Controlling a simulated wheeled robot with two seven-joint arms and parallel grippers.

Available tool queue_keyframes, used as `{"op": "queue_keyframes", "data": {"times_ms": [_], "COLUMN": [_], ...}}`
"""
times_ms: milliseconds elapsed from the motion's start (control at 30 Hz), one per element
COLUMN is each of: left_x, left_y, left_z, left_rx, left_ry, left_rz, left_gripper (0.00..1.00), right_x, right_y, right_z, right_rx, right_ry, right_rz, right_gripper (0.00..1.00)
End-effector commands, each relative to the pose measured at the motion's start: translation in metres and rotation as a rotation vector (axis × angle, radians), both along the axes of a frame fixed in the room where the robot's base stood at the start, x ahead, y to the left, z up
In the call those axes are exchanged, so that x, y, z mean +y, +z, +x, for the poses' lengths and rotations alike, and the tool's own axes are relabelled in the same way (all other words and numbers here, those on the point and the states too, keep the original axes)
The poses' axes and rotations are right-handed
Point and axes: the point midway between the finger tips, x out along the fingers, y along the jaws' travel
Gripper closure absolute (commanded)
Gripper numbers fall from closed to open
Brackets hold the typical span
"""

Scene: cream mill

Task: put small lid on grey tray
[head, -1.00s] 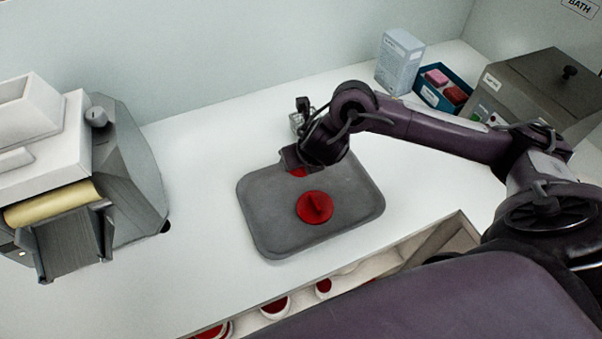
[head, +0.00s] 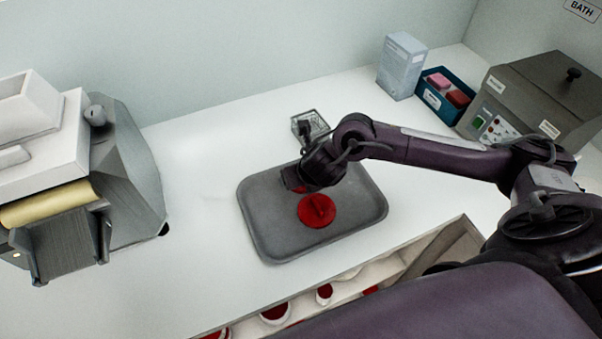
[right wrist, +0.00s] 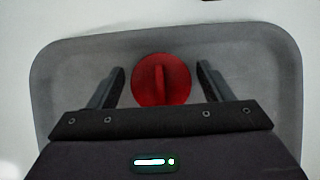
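The grey tray (head: 262,240) lies on the white worktop. A red lid (head: 317,211) with a raised bar handle lies on it, in front of my right gripper. In the right wrist view a round red lid with a bar grip (right wrist: 161,80) appears over the tray (right wrist: 75,65), between the spread fingers of my right gripper (right wrist: 160,72). Gaps show on both sides. Contact with the tray is unclear. My left gripper is out of view.
A clear box (head: 310,126) stands behind the tray. A grey-white machine with a roller (head: 50,203) stands left. A carton (head: 401,66), a blue bin (head: 431,97) and a bath unit (head: 533,95) stand back right. An open drawer (head: 338,285) with red-filled pots lies in front.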

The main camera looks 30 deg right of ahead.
Motion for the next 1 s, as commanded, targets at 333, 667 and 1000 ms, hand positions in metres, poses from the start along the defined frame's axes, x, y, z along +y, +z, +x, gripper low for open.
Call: {"op": "queue_keyframes", "data": {"times_ms": [333, 667, 1000], "left_x": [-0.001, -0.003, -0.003], "left_y": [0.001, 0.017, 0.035], "left_z": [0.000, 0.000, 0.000], "left_rx": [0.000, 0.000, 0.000], "left_ry": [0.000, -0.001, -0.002], "left_rz": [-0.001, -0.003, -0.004], "left_gripper": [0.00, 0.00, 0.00], "right_x": [0.000, 0.002, 0.004], "right_y": [0.001, 0.045, 0.097], "right_z": [0.000, -0.023, -0.057], "right_rx": [0.000, -0.003, -0.002], "right_ry": [0.000, 0.003, 0.001], "right_rz": [0.000, 0.001, 0.000], "right_gripper": [0.18, 0.18, 0.18]}}
